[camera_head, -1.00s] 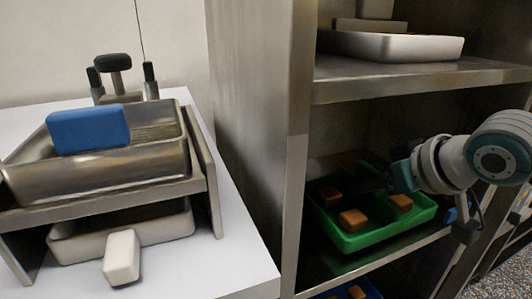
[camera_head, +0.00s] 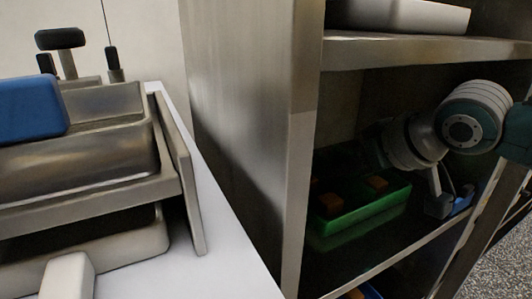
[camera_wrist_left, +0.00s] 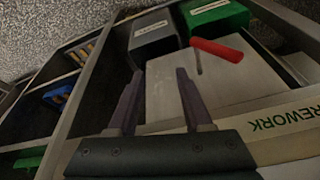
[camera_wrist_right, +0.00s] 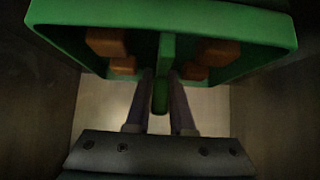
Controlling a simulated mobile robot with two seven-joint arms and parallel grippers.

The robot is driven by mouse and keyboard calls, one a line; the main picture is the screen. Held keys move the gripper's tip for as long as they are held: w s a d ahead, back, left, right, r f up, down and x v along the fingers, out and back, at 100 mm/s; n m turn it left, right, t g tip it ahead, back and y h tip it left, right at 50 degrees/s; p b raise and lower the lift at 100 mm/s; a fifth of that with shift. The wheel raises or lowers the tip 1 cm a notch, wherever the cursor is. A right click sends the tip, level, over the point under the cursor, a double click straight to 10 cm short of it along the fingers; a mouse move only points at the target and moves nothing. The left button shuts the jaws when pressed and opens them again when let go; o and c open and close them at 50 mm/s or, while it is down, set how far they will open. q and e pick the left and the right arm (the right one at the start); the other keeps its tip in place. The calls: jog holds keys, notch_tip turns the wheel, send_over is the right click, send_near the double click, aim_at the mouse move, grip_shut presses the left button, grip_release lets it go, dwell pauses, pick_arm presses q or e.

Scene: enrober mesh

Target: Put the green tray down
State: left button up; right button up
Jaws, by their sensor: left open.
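The green tray (camera_head: 360,210) is inside the lower bay of the steel shelf unit, with brown blocks in it. In the right wrist view the tray (camera_wrist_right: 270,25) fills the top, and its green handle (camera_wrist_right: 160,95) lies between the fingers of my right gripper (camera_wrist_right: 160,78). The fingers look closed against the handle's sides. I cannot tell whether the tray's underside touches the shelf board. My left gripper (camera_wrist_left: 158,72) is open and empty, away from the tray, over a pale surface.
The shelf's upright (camera_head: 300,190) stands left of the tray, and an upper board (camera_head: 420,50) is above it. Another lower tray shows at the bottom. A blue block (camera_head: 30,108) rests on a steel stand at left. A red-handled tool (camera_wrist_left: 216,50) is near my left gripper.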

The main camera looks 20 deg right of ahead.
jog(key=o, duration=0.3)
jog(key=shift+s, duration=0.1)
jog(key=shift+o, duration=0.6)
jog(key=shift+r, duration=0.35)
jog(key=a+p+v, duration=0.1)
jog(key=p+v, duration=0.4)
jog(key=v, duration=0.6)
jog(key=s+a+f+g, duration=0.3)
jog(key=s+a+f, duration=0.1)
jog(key=s, duration=0.5)
jog(key=s+a+f+n+g, duration=0.1)
jog(key=s+a+f+g, duration=0.1)
jog(key=s+a, duration=0.4)
jog(key=s+f, duration=0.1)
jog(key=s, duration=0.3)
jog(key=shift+f+g+h, duration=0.3)
jog(key=shift+f+g, duration=0.1)
